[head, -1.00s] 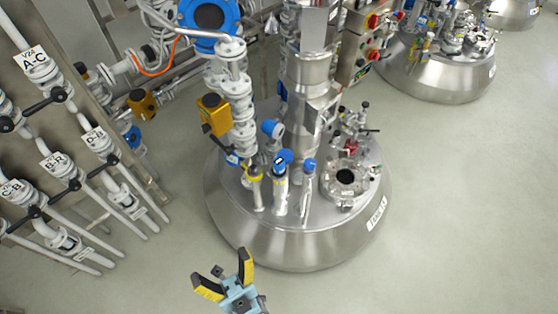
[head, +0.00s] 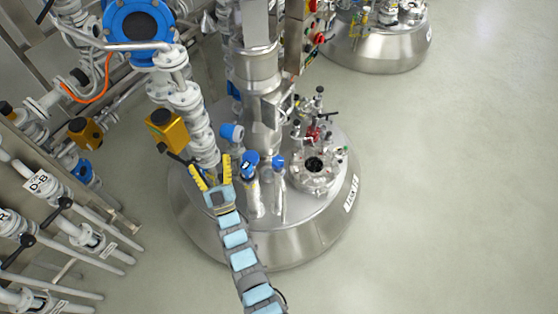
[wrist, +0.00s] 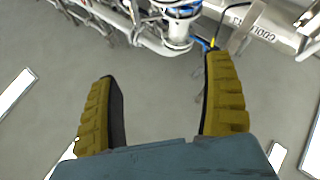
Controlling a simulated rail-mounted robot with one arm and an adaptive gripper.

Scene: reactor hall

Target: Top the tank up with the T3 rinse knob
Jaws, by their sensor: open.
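The steel tank (head: 310,236) stands in the middle of the head view, with a label (head: 351,194) too small to read. My gripper (head: 210,163) is open and empty over the tank's left side, close to the white valve column. In the wrist view the two yellow fingers (wrist: 162,75) are spread, with nothing between them. Just right of the gripper stand blue-capped fittings (head: 251,160) on the tank lid. I cannot tell which part is the T3 rinse knob. The round port (head: 314,165) is on the lid's right.
A yellow box (head: 168,131) sits on the valve column left of my gripper. Pipes and a D-B sign (head: 39,182) fill the left. A panel with red knobs (head: 319,38) is behind the tank. A second tank (head: 378,48) stands at the back. Floor at right is clear.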

